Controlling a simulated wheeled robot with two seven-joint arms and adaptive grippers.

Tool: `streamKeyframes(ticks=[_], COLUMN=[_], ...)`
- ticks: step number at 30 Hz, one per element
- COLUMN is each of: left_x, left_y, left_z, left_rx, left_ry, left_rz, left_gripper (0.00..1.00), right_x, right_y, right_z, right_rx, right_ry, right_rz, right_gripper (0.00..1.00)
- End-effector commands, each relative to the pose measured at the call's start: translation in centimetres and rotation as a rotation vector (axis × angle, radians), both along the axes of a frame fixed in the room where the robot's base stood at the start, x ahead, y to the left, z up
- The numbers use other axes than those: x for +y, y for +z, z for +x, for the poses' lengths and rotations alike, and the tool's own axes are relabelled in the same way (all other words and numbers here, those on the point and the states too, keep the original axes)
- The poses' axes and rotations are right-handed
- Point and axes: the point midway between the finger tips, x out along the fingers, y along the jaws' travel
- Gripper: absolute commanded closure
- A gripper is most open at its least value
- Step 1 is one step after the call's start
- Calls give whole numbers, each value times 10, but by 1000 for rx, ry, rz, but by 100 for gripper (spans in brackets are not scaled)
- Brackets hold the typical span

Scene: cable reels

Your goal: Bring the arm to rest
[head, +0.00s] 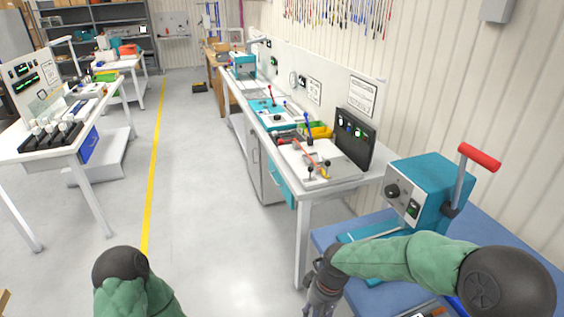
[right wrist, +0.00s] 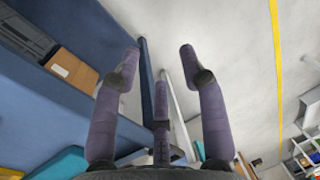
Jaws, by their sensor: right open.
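My right arm (head: 405,256), in a green sleeve, comes in from the lower right in the head view and reaches left over the blue-topped table. Its gripper (head: 322,292) hangs down by that table's left end, partly cut by the lower picture edge. In the right wrist view the gripper (right wrist: 158,62) is open, its purple-grey fingers spread with nothing between them. Of my left arm (head: 135,290) only a green-sleeved part with a dark joint shows at the bottom; its gripper is out of view.
The blue-topped table (head: 490,232) carries a teal machine (head: 430,190) with a red-handled lever, close to my right arm. A long white bench (head: 335,185) runs along the wall. A white table (head: 62,152) stands at left. Clear grey floor (head: 200,200) lies between.

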Motion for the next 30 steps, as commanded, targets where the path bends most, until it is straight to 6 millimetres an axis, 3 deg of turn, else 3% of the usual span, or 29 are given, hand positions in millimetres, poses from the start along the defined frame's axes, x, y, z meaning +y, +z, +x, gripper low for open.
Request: streamKeyframes(ticks=[3,9,15,21,30], left_x=[0,0,0,0,0], left_y=[0,0,0,0,0], left_z=[0,0,0,0,0], left_rx=[0,0,0,0,0], left_ry=[0,0,0,0,0], left_rz=[0,0,0,0,0], left_gripper=[60,60,60,60,60], right_x=[3,6,1,-5,-6], right_y=[-54,-140,-200,-226,-231], right_z=[-17,-58,-108,-142,-149], right_rx=[32,56,60,53,45], right_ry=[-54,-195,-350,-448,-470], right_rz=[55,142,175,169,165], right_gripper=[57,57,57,57,57])
